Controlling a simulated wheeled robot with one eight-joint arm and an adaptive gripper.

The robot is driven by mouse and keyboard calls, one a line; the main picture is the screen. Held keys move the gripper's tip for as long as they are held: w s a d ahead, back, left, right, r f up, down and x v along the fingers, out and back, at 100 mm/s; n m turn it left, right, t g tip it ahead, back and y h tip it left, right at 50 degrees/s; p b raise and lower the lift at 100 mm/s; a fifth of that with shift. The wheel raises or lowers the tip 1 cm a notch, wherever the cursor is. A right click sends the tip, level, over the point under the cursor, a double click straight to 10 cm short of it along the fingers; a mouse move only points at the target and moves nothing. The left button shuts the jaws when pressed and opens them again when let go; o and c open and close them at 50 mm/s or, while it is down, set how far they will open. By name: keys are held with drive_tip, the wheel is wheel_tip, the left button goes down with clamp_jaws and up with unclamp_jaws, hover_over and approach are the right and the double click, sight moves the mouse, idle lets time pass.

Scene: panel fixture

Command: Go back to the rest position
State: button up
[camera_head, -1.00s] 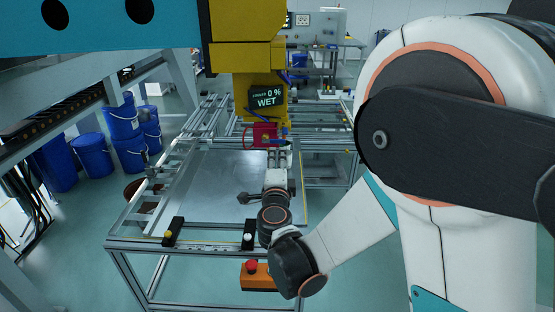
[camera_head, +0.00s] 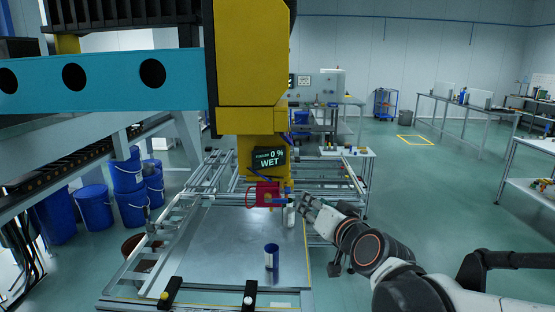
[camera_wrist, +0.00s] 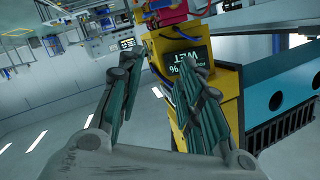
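My gripper (camera_head: 304,204) is off the right edge of the metal panel (camera_head: 225,235), beside the yellow machine head. In the wrist view my gripper (camera_wrist: 156,68) has its two fingers spread apart with nothing between them. My arm reaches in from the lower right of the head view. The yellow machine head (camera_head: 252,65) carries a small screen (camera_head: 268,160) reading 0 % and WET. A red part (camera_head: 264,194) hangs at its lower end, close to the left of my fingers. A blue-and-silver cylinder (camera_head: 271,256) stands upright on the panel.
A metal frame (camera_head: 150,250) surrounds the panel, with black clamps (camera_head: 170,293) at its front edge. A blue beam (camera_head: 110,80) crosses the upper left. Blue drums (camera_head: 128,190) stand left. Workbenches (camera_head: 465,112) stand far right, with open floor (camera_head: 420,190) between.

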drive_tip(key=s+d+f+n+g+h, duration=0.1)
drive_tip(key=s+d+f+g, duration=0.3)
drive_tip(key=s, duration=0.7)
drive_tip(key=s+d+f+n+g+h, duration=0.1)
drive_tip(key=s+d+f+g+h, duration=0.2)
drive_tip(key=s+d+f, duration=0.4)
drive_tip(key=s+g, duration=0.1)
drive_tip(key=s, duration=0.4)
drive_tip(key=shift+s+f, duration=0.15)
drive_tip(key=shift+f, duration=0.05)
